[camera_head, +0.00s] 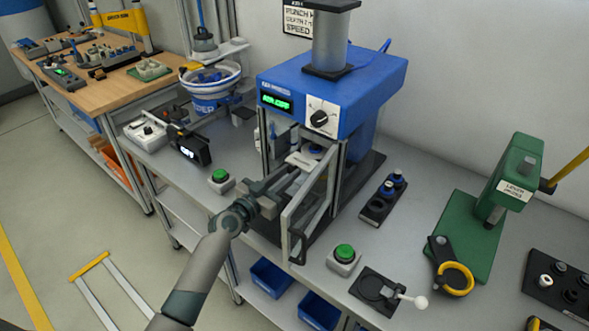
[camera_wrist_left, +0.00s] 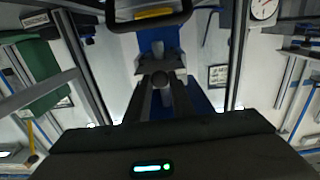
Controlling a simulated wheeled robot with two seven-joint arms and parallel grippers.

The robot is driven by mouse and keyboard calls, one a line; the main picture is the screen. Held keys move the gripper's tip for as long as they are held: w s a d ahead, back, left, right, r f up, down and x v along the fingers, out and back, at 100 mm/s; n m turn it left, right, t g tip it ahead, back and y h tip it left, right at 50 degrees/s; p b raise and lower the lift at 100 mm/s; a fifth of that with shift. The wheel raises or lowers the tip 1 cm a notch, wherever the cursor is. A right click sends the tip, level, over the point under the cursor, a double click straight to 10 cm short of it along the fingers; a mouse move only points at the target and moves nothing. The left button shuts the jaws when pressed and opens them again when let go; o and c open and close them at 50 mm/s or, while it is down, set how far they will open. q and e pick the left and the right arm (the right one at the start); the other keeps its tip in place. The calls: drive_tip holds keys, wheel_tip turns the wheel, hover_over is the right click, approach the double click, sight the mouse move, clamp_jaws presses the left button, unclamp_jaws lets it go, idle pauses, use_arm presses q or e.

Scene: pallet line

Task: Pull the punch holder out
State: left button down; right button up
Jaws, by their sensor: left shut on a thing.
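The blue press (camera_head: 375,75) stands on the grey bench with its clear-framed guard door (camera_head: 291,225) swung open. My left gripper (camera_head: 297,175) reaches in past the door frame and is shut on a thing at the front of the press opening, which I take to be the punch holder. A pale labelled plate (camera_head: 301,160) shows just beyond the fingertips. In the left wrist view a grey rounded part (camera_wrist_left: 160,79) sits at the tips of my left gripper (camera_wrist_left: 161,88). The fingers hide much of the held part. My right gripper is out of view.
A green button (camera_head: 219,177) stands left of the press, another (camera_head: 344,254) in front. A black rack with blue-topped parts (camera_head: 378,205) lies to its right. A green lever press (camera_head: 470,220) stands farther right. The press posts and open door closely flank my left arm.

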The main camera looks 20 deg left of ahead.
use_arm(q)
drive_tip(key=b+v, duration=0.2)
drive_tip(key=v, duration=1.5)
drive_tip(key=shift+f, duration=0.1)
drive_tip(key=c, duration=1.8)
unclamp_jaws()
drive_tip(key=shift+o, duration=1.2)
drive_tip(key=shift+s, duration=0.15)
drive_tip(key=shift+s+a, duration=0.1)
